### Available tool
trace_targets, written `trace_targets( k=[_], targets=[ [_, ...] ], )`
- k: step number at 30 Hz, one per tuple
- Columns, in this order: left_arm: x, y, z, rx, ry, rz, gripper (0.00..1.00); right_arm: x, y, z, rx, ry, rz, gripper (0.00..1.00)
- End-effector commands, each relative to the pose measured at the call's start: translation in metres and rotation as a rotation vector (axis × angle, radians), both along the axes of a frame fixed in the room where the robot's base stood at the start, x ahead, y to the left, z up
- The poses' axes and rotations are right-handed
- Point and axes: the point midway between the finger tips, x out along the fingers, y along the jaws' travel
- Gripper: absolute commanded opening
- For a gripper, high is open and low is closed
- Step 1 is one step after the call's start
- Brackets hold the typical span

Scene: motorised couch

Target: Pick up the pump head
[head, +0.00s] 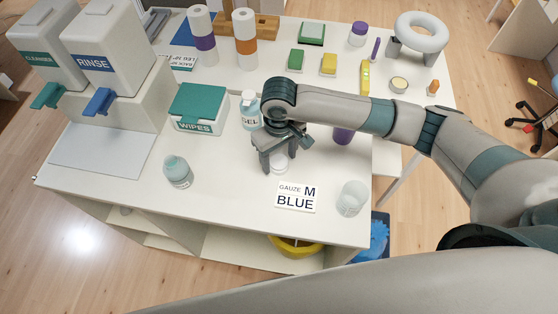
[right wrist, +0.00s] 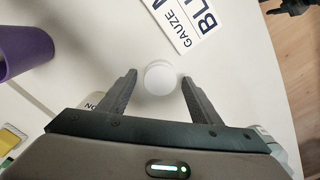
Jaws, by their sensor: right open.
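A small round white piece (head: 280,163), which may be the pump head, lies on the white table behind the gauze card. In the right wrist view this white piece (right wrist: 160,77) shows from above as a smooth disc between the fingertips. My right gripper (head: 279,168) reaches down over it. In the right wrist view the gripper (right wrist: 158,79) is open, one finger on each side, with gaps. A GEL bottle (head: 250,108) stands behind the gripper, and a blue-grey bottle (head: 178,172) stands to the left. My left gripper is not recognisable in these views.
The gauze card (head: 296,198) lies in front of the white piece, with a clear cup (head: 352,198) to its right. A purple cup (right wrist: 22,47) stands nearby. The WIPES box (head: 198,108) is at the left. The table's front-left area is mostly clear.

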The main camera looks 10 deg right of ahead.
Motion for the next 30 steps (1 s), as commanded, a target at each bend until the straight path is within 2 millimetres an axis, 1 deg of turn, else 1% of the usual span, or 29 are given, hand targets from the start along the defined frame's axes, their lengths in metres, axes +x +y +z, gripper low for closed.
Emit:
trace_targets(
  k=[11, 12, 14, 15, 16, 17, 30],
  targets=[
    [-0.0001, 0.0001, -0.0004, 0.000, 0.000, 0.000, 0.48, -0.0001, 0.0000, 0.0001, 0.000, 0.000, 0.000, 0.58],
    [-0.0001, 0.0001, -0.0004, 0.000, 0.000, 0.000, 0.48, -0.0001, 0.0000, 0.0001, 0.000, 0.000, 0.000, 0.53],
    [-0.0001, 0.0001, -0.0004, 0.000, 0.000, 0.000, 0.48, -0.0001, 0.0000, 0.0001, 0.000, 0.000, 0.000, 0.39],
    [0.0000, 0.0001, -0.0004, 0.000, 0.000, 0.000, 0.48, -0.0001, 0.0000, 0.0002, 0.000, 0.000, 0.000, 0.29],
    [0.0000, 0.0001, -0.0004, 0.000, 0.000, 0.000, 0.48, -0.0001, 0.0000, 0.0002, 0.000, 0.000, 0.000, 0.22],
    [0.0000, 0.0001, -0.0004, 0.000, 0.000, 0.000, 0.48, -0.0001, 0.0000, 0.0002, 0.000, 0.000, 0.000, 0.19],
    [0.0000, 0.0000, -0.0016, 0.000, 0.000, 0.000, 0.48, 0.0000, 0.0003, 0.0020, 0.001, 0.000, 0.000, 0.19]
  ],
)
